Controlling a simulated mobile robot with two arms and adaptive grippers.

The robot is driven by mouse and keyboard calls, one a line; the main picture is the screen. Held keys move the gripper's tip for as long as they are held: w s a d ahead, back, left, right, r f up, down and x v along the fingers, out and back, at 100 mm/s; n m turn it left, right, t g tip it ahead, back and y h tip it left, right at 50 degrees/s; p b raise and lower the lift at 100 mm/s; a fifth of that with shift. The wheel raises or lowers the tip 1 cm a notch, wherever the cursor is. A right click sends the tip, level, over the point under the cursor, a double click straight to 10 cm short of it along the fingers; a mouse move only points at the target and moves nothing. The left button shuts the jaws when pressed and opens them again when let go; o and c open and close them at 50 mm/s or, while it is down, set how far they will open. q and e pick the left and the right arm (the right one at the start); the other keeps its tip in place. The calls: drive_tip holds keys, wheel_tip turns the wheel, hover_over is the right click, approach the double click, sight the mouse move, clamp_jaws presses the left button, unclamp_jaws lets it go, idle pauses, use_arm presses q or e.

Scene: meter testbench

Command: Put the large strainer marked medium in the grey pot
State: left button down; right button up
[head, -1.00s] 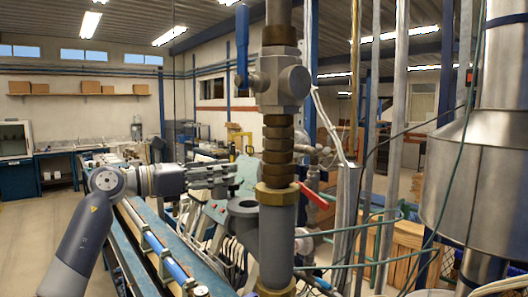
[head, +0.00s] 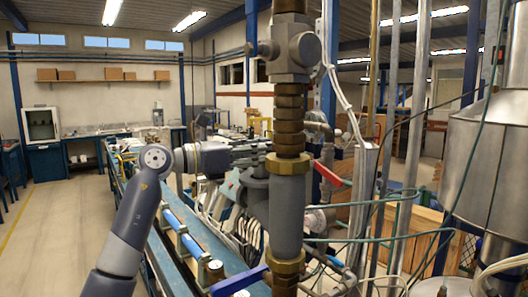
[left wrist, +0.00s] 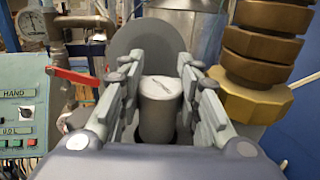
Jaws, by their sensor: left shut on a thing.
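My left gripper (head: 258,151) reaches in from the left, beside the upright pipe in the head view. In the left wrist view its fingers (left wrist: 160,85) are shut on either side of a light grey cylinder, which I take to be the strainer (left wrist: 158,110). Its pale round top carries a dark mark too small to read. A grey body beside the pipe, seemingly the grey pot (head: 252,190), is below the gripper, partly behind the pipe. Whether the strainer's lower end is inside the pot is hidden. My right gripper is not in view.
The upright pipe with bronze nuts (head: 288,168) stands close to the fingers; a nut (left wrist: 250,95) is right of them. A red valve handle (head: 328,173) and a control panel (left wrist: 22,110) are nearby. A grey round disc (left wrist: 147,42) is behind the strainer.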

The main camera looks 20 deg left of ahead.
sight(263, 166)
use_arm(q)
wheel_tip(263, 166, down, 2)
drive_tip(key=shift+f, duration=0.1)
drive_tip(key=shift+w+a+f+b, duration=0.1)
drive_tip(key=shift+f+b, duration=0.1)
drive_tip(key=shift+b, duration=0.1)
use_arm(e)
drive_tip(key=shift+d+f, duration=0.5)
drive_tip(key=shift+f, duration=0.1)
use_arm(q)
drive_tip(key=shift+r, duration=0.1)
drive_tip(key=shift+f, duration=0.25)
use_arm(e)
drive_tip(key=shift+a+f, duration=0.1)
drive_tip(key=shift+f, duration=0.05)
use_arm(q)
drive_tip(key=shift+f+b, duration=0.3)
drive_tip(key=shift+b, duration=0.1)
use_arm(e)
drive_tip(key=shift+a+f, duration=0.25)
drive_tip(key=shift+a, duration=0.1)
